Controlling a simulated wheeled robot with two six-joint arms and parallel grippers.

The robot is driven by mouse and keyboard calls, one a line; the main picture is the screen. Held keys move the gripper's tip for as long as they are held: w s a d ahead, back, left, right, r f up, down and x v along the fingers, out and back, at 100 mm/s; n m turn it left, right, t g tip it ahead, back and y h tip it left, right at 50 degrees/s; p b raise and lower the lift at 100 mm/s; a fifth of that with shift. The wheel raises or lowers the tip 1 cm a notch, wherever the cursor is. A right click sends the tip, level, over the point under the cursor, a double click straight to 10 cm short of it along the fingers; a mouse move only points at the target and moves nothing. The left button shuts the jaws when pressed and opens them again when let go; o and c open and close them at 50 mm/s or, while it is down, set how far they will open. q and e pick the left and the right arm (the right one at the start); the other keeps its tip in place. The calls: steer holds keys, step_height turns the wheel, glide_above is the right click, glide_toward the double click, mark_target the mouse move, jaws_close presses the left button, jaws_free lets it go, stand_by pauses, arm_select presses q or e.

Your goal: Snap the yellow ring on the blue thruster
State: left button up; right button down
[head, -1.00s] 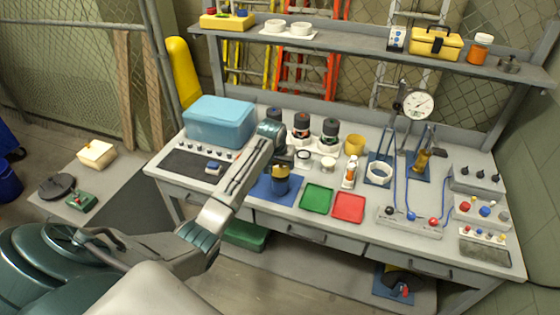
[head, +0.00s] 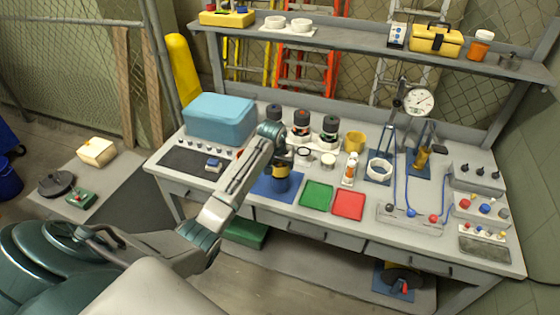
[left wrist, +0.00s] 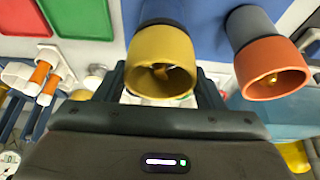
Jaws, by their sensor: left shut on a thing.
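The blue thruster (head: 280,186) stands upright on a blue mat (head: 262,188) at the front of the bench. The yellow ring (head: 278,168) is around its top end; both also show in the left wrist view, the ring (left wrist: 162,62) at the end of the grey-blue body (left wrist: 162,12). My left gripper (head: 282,164) is over the thruster from above. In the wrist view its fingers flank the ring closely on both sides, shut on it. I cannot tell whether the ring is fully seated. My right gripper is not in view.
A thruster with an orange ring (left wrist: 272,68) stands close beside in the wrist view. Green (head: 317,194) and red (head: 348,205) trays lie to the right. Behind are dark-topped thrusters (head: 330,127), a white cup (head: 328,160) and a blue case (head: 220,118).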

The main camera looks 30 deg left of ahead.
arm_select(q)
steer(key=shift+f, duration=0.4)
steer(key=o, duration=1)
steer(key=shift+o, duration=0.2)
steer(key=shift+r, duration=0.1)
steer(key=b+v, duration=0.3)
steer(key=v, duration=0.7)
steer(key=shift+s+r+b, duration=0.2)
steer(key=shift+r+b, duration=0.1)
steer(key=shift+b, duration=0.1)
